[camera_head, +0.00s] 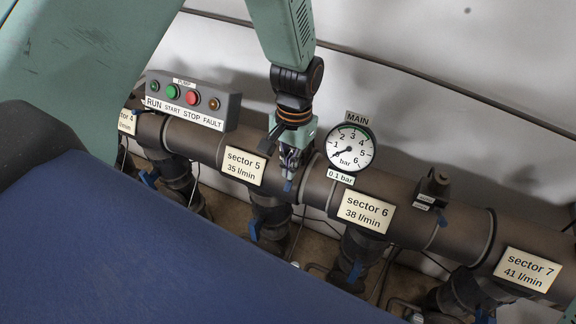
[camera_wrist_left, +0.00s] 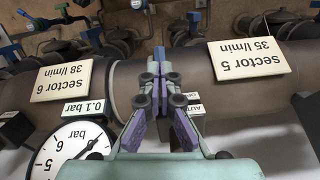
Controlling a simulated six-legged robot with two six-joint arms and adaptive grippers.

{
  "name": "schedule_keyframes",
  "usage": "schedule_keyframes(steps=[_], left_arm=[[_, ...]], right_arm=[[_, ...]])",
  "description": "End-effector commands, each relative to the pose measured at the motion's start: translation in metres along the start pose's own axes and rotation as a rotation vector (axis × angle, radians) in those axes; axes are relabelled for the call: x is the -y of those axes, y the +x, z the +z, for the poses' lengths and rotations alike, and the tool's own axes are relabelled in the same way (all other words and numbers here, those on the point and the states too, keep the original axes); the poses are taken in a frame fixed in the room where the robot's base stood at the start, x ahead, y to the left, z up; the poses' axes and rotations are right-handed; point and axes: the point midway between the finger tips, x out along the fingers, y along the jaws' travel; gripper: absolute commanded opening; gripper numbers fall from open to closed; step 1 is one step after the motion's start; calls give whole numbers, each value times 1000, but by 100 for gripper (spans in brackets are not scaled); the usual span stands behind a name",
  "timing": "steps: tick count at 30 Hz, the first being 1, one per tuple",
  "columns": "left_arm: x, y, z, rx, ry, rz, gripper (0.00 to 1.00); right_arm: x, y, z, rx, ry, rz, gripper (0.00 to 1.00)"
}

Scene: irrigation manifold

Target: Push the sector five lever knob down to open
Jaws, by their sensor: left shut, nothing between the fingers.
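In the wrist view, which is upside down, a blue lever (camera_wrist_left: 193,24) shows near the sector 5 plate (camera_wrist_left: 254,56). My left gripper (camera_head: 289,184) is shut and empty, in front of the pipe between the sector 5 and sector 6 plates. My right gripper is not in view.
The round pressure gauge (camera_head: 350,147) stands close to the right of my left gripper. The pump box (camera_head: 193,99) with several buttons is to its left. Sector 6 (camera_head: 366,211) and sector 7 (camera_head: 527,269) plates follow along the pipe. A small fitting (camera_head: 432,187) rises from the pipe.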

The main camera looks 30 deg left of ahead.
Motion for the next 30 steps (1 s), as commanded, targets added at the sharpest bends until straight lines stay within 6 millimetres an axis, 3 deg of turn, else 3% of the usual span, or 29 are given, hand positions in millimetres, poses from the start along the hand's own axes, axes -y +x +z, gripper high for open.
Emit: schedule_keyframes(steps=[9, 20, 30], left_arm=[[0, -14, -28, 0, 0, 0, 0], [0, -18, -29, -1, 0, 0, 0], [0, -79, -30, -3, 0, 0, 0]], right_arm=[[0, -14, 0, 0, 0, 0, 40], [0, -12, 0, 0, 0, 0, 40], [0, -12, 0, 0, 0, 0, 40]])
